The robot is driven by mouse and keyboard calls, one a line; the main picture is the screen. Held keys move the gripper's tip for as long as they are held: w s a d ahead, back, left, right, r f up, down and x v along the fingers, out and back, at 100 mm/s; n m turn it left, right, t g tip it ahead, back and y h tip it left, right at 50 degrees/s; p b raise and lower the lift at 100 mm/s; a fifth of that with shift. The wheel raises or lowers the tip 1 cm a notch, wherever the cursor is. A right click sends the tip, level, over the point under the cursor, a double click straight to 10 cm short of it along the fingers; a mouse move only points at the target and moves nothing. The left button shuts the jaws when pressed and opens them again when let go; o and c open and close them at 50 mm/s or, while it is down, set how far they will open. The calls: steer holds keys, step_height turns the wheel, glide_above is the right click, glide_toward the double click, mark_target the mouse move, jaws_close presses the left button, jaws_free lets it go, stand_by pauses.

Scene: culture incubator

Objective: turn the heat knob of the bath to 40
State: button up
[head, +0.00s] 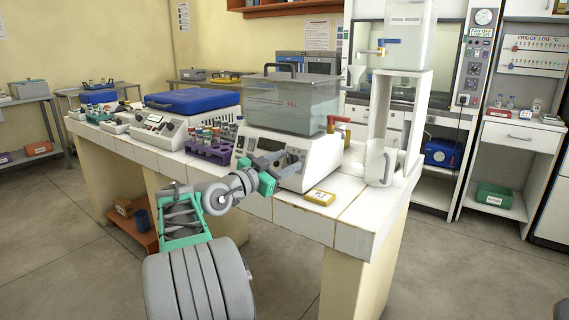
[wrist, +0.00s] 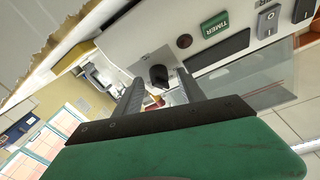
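The bath (head: 285,145) stands on the white tiled bench, with a clear water tank (head: 290,105) on a white base. My gripper (head: 282,162) is at its front panel and covers part of it. In the wrist view, a black knob (wrist: 158,76) on the panel lies in line with the gap between the two fingers of my gripper (wrist: 160,76). The fingers are apart, one to each side of the knob in the picture. I cannot tell whether they touch it. The knob's scale and setting are not readable. The head view does not show the knob clearly.
A green TIMER button (wrist: 214,24), a red lamp (wrist: 184,41), a dark display (wrist: 218,50) and a switch (wrist: 268,20) sit near the knob. A purple tube rack (head: 208,150) stands left of the bath. A yellow box (head: 320,197) lies at the bench's front edge.

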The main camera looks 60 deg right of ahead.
steer(key=v, duration=0.7)
steer(key=shift+a+p, duration=0.3)
steer(key=shift+a, duration=0.05)
steer(key=shift+w, duration=0.1)
